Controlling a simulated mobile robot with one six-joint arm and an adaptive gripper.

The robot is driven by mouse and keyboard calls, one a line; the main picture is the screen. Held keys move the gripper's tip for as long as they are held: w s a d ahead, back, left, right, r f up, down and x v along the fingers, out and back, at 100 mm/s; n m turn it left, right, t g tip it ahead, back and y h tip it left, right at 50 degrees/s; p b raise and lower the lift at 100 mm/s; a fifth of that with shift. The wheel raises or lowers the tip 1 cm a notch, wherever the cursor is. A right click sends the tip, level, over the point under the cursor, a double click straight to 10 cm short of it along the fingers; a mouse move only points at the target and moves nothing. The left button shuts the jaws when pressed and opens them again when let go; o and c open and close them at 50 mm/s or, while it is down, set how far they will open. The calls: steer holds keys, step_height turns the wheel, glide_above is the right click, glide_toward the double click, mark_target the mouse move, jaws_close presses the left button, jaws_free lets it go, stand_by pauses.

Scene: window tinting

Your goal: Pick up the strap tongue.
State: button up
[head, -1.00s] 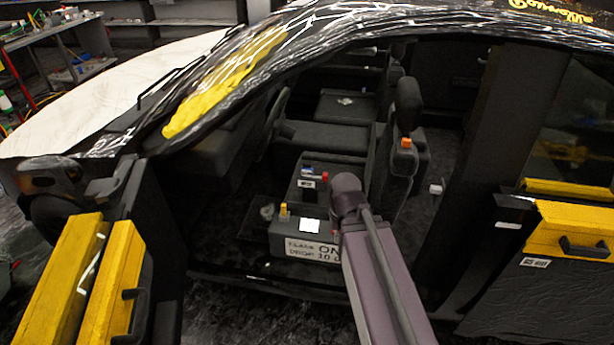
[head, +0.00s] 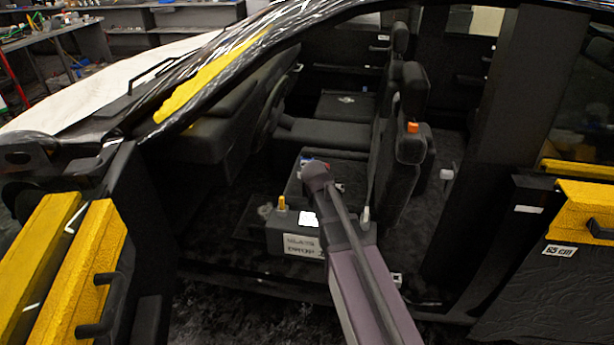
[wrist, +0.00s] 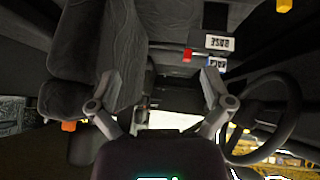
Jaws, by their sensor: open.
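I cannot surely tell which piece is the strap tongue. An orange piece (head: 412,127) sits high on the side of the dark front seat (head: 398,185); an orange piece also shows at the seat's edge in the wrist view (wrist: 68,126). A small pale piece (head: 365,215) shows low beside the seat, just behind my arm. My gripper (wrist: 160,85) is open, with its fingers spread and nothing seen between them. In the wrist view the orange piece lies left of and below the left finger. My gripper's fingertips cannot be made out in the head view.
A dark box with a white label (head: 301,245) and a yellow knob (head: 282,203) stands in the door opening. A red piece (wrist: 187,55) and the steering wheel (wrist: 268,118) show in the wrist view. The door pillar (head: 500,150) bounds the opening at right.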

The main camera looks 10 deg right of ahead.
steer(key=w+a+f+t+b, duration=0.1)
steer(key=w+a+t+b, duration=0.2)
steer(key=w, duration=0.5)
steer(key=w+a+f+t+b, duration=0.2)
steer(key=w+a+t+b, duration=0.1)
steer(key=w+b, duration=0.3)
steer(key=shift+w+a+f, duration=0.2)
steer(key=shift+w+a, duration=0.3)
steer(key=shift+w, duration=0.55)
steer(key=b+x, duration=0.3)
steer(key=x, duration=0.5)
steer(key=shift+w+b, duration=0.3)
steer(key=shift+b, duration=0.05)
steer(key=shift+d, duration=0.15)
steer(key=shift+w+f, duration=0.1)
